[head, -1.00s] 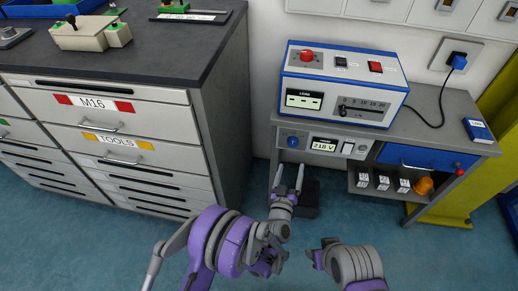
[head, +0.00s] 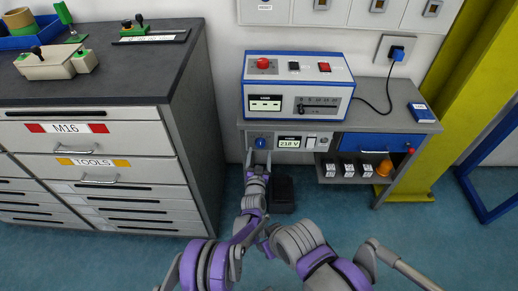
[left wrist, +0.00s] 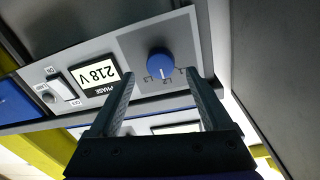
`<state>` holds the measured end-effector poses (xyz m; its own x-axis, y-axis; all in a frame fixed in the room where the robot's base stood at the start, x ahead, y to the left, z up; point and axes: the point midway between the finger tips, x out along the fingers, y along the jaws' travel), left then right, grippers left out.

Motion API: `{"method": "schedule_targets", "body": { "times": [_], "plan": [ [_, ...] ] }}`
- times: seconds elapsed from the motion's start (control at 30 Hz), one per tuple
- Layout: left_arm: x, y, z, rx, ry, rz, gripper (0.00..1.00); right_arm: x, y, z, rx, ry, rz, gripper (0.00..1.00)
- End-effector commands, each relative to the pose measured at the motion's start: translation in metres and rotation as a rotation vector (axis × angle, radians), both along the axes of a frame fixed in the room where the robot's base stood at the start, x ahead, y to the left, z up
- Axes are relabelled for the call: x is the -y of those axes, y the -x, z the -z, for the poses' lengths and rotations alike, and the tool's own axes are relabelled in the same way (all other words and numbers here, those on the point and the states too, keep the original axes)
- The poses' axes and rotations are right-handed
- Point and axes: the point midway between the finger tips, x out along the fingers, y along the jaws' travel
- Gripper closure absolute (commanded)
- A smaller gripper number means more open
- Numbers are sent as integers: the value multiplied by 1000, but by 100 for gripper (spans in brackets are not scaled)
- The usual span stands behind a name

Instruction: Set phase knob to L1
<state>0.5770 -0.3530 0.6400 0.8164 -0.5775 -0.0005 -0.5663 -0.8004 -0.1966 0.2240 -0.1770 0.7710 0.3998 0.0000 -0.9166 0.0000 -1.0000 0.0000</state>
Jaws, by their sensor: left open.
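The blue phase knob (head: 261,142) is on the grey front panel under the bench top, left of the 218 V display (head: 289,142). In the left wrist view, which is upside down, the knob (left wrist: 160,62) has a pale mark that seems to face the middle of several small L labels. The labels are too small to read surely. My left gripper (head: 259,156) is open and empty, its fingers pointing at the knob. In the wrist view, the fingertips (left wrist: 160,77) are spread on either side, just short of the knob. My right gripper is out of view.
A blue and white load box (head: 298,85) stands on the bench above the panel. A white rocker switch (head: 310,142) is beside the display. A grey drawer cabinet (head: 185,150) stands close on the left. A blue drawer (head: 375,143) is at the right.

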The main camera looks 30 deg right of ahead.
Motion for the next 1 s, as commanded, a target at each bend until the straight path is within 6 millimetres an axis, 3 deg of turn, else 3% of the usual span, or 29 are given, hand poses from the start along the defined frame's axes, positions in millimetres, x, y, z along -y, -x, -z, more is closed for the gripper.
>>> {"method": "schedule_targets", "body": {
  "times": [0.23,0.63,1.0],
  "plan": [
    [18,-26,1,-1,2,-1,18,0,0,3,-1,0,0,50],
    [22,-32,0,-1,2,-1,19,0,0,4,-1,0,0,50],
    [21,-31,0,-1,2,-1,86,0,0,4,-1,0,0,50]
  ]
}}
